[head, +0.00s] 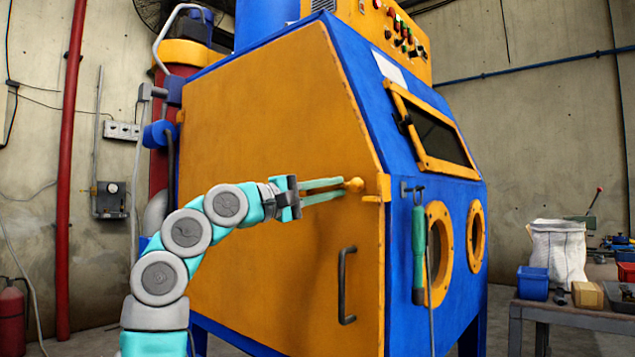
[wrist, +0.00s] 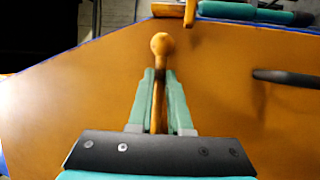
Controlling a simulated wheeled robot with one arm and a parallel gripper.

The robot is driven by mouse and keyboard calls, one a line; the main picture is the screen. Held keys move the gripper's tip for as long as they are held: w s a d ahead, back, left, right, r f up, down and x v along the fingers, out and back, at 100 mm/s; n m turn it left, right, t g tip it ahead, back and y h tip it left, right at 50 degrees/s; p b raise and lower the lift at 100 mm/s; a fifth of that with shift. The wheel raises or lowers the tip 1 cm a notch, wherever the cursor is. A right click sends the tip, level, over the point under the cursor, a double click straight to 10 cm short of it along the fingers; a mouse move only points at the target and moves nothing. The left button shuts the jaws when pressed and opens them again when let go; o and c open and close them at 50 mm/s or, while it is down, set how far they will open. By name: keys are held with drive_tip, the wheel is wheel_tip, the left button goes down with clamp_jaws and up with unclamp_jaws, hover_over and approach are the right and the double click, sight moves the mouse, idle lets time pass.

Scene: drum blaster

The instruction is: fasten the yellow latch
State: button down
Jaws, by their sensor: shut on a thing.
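The yellow latch is on the orange side door (head: 250,130) of the blue cabinet. Its round knob (head: 354,184) sits at my fingertips, near the door's right edge. In the wrist view the latch (wrist: 160,45) is a yellow rod with a ball end, and the rod runs back between my fingers. My gripper (head: 335,188) is shut on the latch rod, with the ball just beyond the fingertips. A yellow bracket (head: 378,188) is on the cabinet edge just right of the knob, and it also shows at the top of the wrist view (wrist: 190,12). The rod's base is hidden by my gripper.
A dark door handle (head: 346,285) stands out below the latch. A green-handled tool (head: 418,250) hangs on the blue front, right of the door edge. A table (head: 570,315) with a white sack (head: 557,252) stands at the right.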

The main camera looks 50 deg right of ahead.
drive_tip(key=shift+f+m, duration=0.25)
drive_tip(key=shift+m, duration=0.05)
drive_tip(key=c, duration=0.8)
unclamp_jaws()
drive_tip(key=shift+c, duration=0.2)
drive_tip(key=v, duration=0.8)
drive_tip(key=shift+d+r, duration=0.1)
